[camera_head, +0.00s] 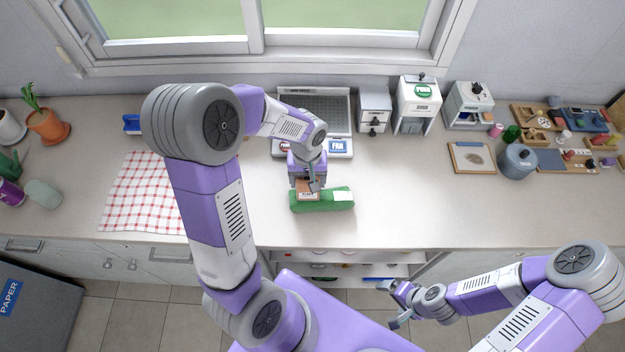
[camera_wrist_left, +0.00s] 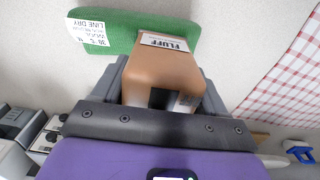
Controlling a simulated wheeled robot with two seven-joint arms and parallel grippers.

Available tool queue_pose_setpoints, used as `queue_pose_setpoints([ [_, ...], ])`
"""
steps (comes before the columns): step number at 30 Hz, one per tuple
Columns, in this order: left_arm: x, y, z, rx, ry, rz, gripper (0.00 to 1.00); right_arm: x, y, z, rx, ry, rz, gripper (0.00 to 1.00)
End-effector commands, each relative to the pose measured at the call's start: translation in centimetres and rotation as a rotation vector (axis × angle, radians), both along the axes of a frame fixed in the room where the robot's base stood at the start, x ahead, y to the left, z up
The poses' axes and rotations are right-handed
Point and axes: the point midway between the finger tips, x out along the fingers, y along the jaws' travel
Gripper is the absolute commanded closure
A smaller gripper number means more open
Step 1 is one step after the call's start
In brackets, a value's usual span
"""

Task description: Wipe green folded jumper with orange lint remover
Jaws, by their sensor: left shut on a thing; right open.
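The green folded jumper (camera_head: 326,205) lies on the counter in front of me, with a white care label at its right end in the head view. In the left wrist view the jumper (camera_wrist_left: 118,42) spans the top, its label at the left. My left gripper (camera_head: 309,186) is shut on the orange lint remover (camera_head: 308,193), a box-like block marked FLUFF. The lint remover (camera_wrist_left: 160,75) sits between the fingers and overlaps the jumper; whether they touch is unclear. My right gripper (camera_head: 397,306) is open and empty, low in front of the counter.
A red-checked cloth (camera_head: 142,195) lies left of the jumper. Behind it stand a grey panel device (camera_head: 318,104) and several white dispensers (camera_head: 418,103). Trays and a blue-grey pot (camera_head: 517,161) are at the right. The counter right of the jumper is clear.

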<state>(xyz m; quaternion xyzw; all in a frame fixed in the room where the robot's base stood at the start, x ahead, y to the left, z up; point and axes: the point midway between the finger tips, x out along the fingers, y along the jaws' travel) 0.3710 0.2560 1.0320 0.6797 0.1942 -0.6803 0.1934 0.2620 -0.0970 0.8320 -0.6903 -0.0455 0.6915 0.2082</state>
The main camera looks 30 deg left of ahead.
Motion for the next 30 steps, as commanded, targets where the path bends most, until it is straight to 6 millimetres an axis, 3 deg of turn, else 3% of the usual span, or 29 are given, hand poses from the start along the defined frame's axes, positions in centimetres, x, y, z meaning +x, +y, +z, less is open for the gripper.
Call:
queue_pose_setpoints([
  [5, 0.0, 1.1, 0.0, 0.001, -0.001, -0.004, 0.58, 0.0, 0.0, 0.1, 0.000, 0.000, 0.000, 0.06],
  [9, 0.1, 0.9, 2.6, -0.001, -0.004, -0.008, 0.58, 0.0, 0.0, 1.5, 0.000, 0.000, 0.000, 0.06],
  [30, 0.3, 0.5, 8.1, 0.000, -0.001, -0.018, 0.58, 0.0, 0.0, 5.8, 0.000, 0.000, 0.000, 0.06],
])
